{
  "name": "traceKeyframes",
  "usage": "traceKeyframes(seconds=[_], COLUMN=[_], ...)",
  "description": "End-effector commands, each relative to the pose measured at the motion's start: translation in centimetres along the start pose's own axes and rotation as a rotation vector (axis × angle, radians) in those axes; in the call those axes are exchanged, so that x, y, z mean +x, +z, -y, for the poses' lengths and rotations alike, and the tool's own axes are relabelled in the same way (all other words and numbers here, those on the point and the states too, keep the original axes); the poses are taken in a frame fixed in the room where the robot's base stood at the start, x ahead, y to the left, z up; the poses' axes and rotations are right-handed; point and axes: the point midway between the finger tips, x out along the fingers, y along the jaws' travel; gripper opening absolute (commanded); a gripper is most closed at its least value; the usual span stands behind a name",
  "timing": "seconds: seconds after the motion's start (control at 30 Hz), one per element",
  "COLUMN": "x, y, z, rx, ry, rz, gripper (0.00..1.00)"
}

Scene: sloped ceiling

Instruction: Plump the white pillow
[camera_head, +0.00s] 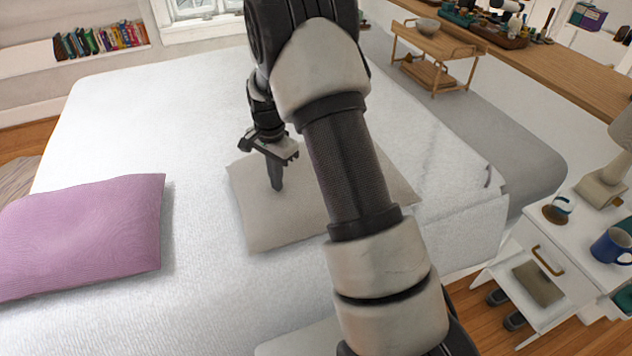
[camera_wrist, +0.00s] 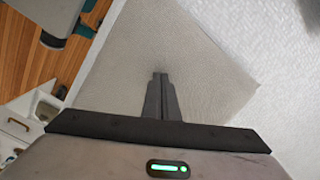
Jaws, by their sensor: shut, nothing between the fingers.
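The white pillow (camera_head: 262,220) looks off-white and lies flat on the white bed, partly hidden behind my arm in the head view. It also fills the middle of the wrist view (camera_wrist: 190,62). My gripper (camera_head: 277,186) is shut and empty, pointing down over the left part of the pillow. In the wrist view the closed fingertips (camera_wrist: 160,76) meet the pillow's surface in the picture, with a small dark spot at the tips. I cannot tell for sure whether they press into it.
A pink pillow (camera_head: 90,235) lies to the left on the bed (camera_head: 200,110). A white nightstand (camera_head: 530,240) with a blue mug (camera_head: 611,246) and a lamp (camera_head: 605,185) stands at the right. A wooden tray table (camera_head: 440,48) stands at the back right. The far bed surface is clear.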

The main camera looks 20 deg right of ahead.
Motion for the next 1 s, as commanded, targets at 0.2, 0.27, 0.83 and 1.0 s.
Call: traceKeyframes(seconds=[0.2,0.27,0.83,1.0], x=[-1.0,-0.9,-0.3,0.2], y=[0.0,0.0,0.0,0.0], z=[0.0,0.0,0.1,0.1], rx=[0.000,0.000,0.000,0.000], ry=[0.000,0.000,-0.001,-0.001], rz=[0.000,0.000,-0.001,-0.001], gripper=[0.00,0.00,0.00,0.00])
